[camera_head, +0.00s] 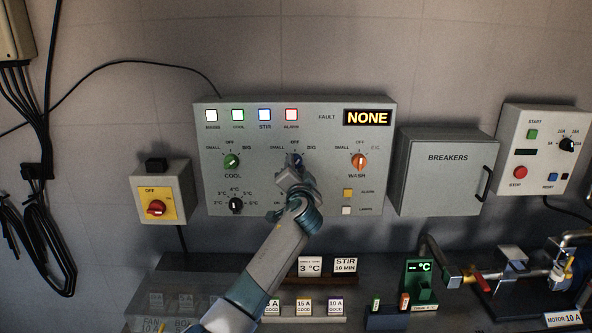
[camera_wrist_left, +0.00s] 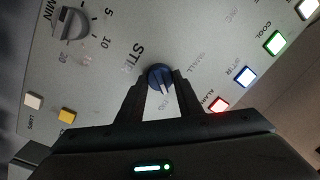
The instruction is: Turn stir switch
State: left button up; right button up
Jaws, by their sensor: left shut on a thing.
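The blue stir switch (camera_head: 294,158) is in the upper middle of the grey control panel (camera_head: 275,115), between the COOL and WASH switches. My left gripper (camera_head: 294,166) covers most of it in the head view. In the left wrist view, the blue knob (camera_wrist_left: 159,74) sits between the two fingertips of my left gripper (camera_wrist_left: 160,82), which are shut on it. Its white pointer seems to aim toward the BIG label. The OFF label is hidden in the wrist view. My right gripper is not in view.
The green COOL knob (camera_head: 232,161) and orange WASH knob (camera_head: 359,160) flank the stir switch. A black dial (camera_head: 236,204) sits lower left. The fault display (camera_head: 367,117) reads NONE. A breakers box (camera_head: 447,180) stands right; a red-yellow main switch (camera_head: 156,208) is left.

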pick_arm(q)
jog(key=shift+m, duration=1.5)
jog(key=shift+f, duration=0.1)
jog(key=o, duration=1)
jog(key=shift+o, duration=0.2)
